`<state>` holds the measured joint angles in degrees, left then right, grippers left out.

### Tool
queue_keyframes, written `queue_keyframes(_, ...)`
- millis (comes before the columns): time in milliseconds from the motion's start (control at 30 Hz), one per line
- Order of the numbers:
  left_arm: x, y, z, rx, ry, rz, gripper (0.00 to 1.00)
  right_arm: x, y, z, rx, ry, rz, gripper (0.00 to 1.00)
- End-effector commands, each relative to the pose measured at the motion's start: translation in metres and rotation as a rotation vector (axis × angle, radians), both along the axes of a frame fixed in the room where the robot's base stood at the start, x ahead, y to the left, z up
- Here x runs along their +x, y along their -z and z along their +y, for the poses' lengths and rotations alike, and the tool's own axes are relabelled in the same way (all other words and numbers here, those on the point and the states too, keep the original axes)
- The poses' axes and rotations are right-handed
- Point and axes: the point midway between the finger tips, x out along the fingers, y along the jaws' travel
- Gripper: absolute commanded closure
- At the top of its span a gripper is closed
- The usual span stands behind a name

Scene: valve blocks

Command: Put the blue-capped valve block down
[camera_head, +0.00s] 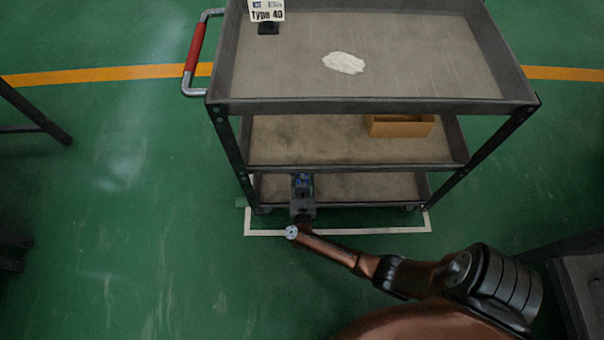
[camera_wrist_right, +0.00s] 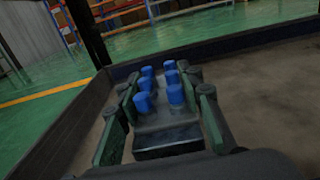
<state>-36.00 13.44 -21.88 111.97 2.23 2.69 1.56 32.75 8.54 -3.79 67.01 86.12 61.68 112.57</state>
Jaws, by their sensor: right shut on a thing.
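The blue-capped valve block (camera_wrist_right: 165,118) is a dark metal block with several blue caps on top. My right gripper (camera_wrist_right: 163,95) is shut on it, one finger along each side. In the head view the block (camera_head: 302,182) shows small and blue at the front left of the bottom shelf (camera_head: 370,187) of a grey cart, with my right gripper (camera_head: 303,204) reaching in from the front. In the wrist view the block is inside the shelf's raised rim, near a corner post. I cannot tell whether its underside touches the shelf. My left gripper is out of view.
The cart's middle shelf (camera_head: 300,140) is above the bottom one and holds an orange box (camera_head: 402,126). The top shelf (camera_head: 420,60) carries a crumpled white cloth (camera_head: 343,63) and a "Typ 40" sign (camera_head: 267,12). The bottom shelf right of the block looks free.

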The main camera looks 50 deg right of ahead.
Motion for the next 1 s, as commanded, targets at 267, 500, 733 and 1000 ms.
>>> queue_keyframes(267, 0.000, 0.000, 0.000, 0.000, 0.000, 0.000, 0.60, 0.003, -0.004, 0.000, -0.005, 0.000, -0.008, 1.00)
queue_keyframes(500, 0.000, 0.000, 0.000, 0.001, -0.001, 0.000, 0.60, 0.003, 0.001, 0.000, -0.004, 0.000, -0.007, 1.00)
queue_keyframes(733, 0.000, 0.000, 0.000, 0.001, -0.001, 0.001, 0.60, 0.003, 0.004, 0.000, -0.006, 0.000, -0.007, 1.00)
queue_keyframes(1000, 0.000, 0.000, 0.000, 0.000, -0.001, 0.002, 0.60, 0.002, 0.006, 0.000, -0.003, 0.000, -0.005, 0.49)
